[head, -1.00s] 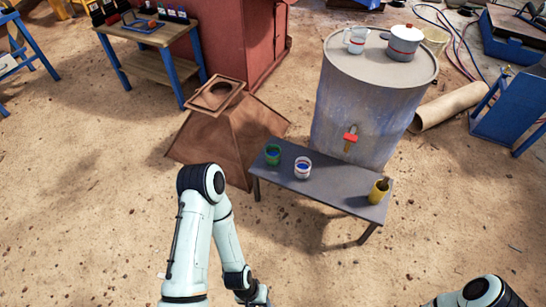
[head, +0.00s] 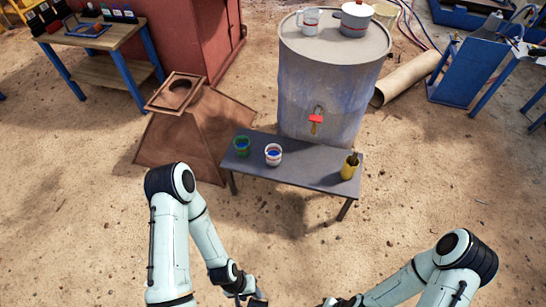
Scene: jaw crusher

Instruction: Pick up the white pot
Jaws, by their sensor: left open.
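My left gripper (head: 258,298) is at the bottom edge of the head view, open, far below and in front of the drum. My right gripper (head: 335,302) barely shows at the bottom edge, and its fingers cannot be made out. Neither gripper is near the pot.
A red tap (head: 316,119) juts from the drum. A rusty hopper (head: 195,130) stands left. Sandy ground in front is clear.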

